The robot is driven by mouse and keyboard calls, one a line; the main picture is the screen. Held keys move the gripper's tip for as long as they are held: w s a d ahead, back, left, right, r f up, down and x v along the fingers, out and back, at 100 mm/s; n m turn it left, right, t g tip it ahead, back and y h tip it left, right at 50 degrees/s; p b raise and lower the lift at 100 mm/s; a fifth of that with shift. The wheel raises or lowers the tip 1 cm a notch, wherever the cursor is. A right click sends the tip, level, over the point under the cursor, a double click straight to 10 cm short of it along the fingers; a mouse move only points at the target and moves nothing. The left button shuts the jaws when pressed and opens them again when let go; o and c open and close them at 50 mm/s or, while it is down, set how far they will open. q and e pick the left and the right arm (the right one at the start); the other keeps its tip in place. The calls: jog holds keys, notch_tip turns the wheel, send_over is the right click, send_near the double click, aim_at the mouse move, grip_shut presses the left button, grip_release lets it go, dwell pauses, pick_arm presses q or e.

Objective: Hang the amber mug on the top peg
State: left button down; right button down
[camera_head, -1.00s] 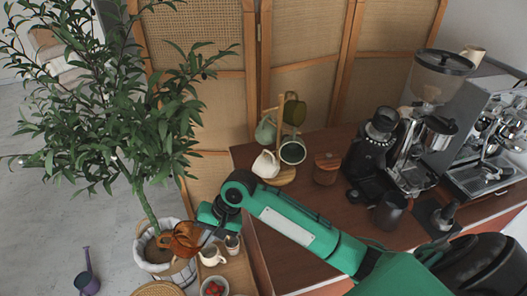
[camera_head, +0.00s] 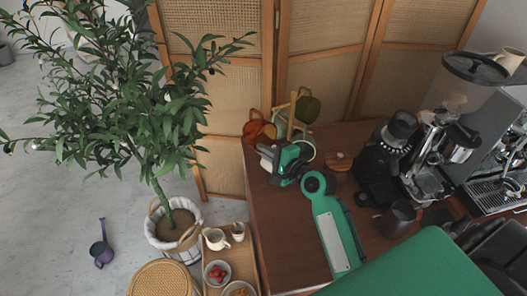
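The amber mug (camera_head: 259,131) is at the left side of the wooden mug tree (camera_head: 292,112), at about the height of its upper mugs. My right gripper (camera_head: 264,151) is just below the mug and appears shut on it; the exact grip is small and partly hidden. I cannot tell whether the mug touches a peg. An olive mug (camera_head: 308,109) hangs at the tree's upper right. My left gripper is not in view.
A wooden-lidded canister (camera_head: 338,162), a black grinder (camera_head: 383,160) and an espresso machine (camera_head: 492,150) stand right of the tree. A potted tree (camera_head: 165,120) and a low shelf with small cups (camera_head: 215,238) are left. The cart's front left top is clear.

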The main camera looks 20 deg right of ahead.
jog(key=shift+w+d+f+b, duration=0.15)
jog(key=shift+w+d+b, duration=0.2)
jog(key=shift+d, duration=0.3)
jog(key=w+d+f+b, duration=0.1)
jog(key=w+d+b, duration=0.1)
jog(key=d+b, duration=0.2)
jog(key=d, duration=0.3)
jog(key=shift+f+b, duration=0.3)
jog(key=shift+w, duration=0.1)
dwell(0.3)
jog(key=c, duration=1.6)
grip_release()
jog(key=shift+f, duration=0.1)
jog(key=shift+d, duration=0.1)
